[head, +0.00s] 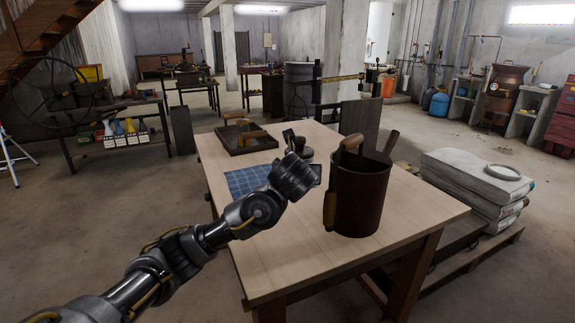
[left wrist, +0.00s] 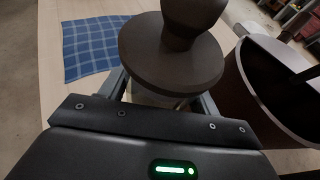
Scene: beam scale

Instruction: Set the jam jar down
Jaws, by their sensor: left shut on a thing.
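My left gripper (head: 303,157) reaches over the wooden table and is shut on the jam jar. In the head view, the jar's dark round top with a knob (head: 308,153) shows just past the gripper, and the hand hides the rest. In the left wrist view, the dark disc and knob (left wrist: 172,55) fill the space between the fingers (left wrist: 160,97), with a pale bit of the body beneath. I cannot tell whether its base touches the table (head: 285,260). A blue checked cloth (head: 245,182) lies flat to the left of the jar. My right gripper is out of view.
A tall dark brown bucket (head: 360,205) with wooden grips stands close to the right of the gripper; it also shows in the left wrist view (left wrist: 250,85). A tray (head: 226,150) with wooden-handled items lies behind the cloth. The table's front is clear.

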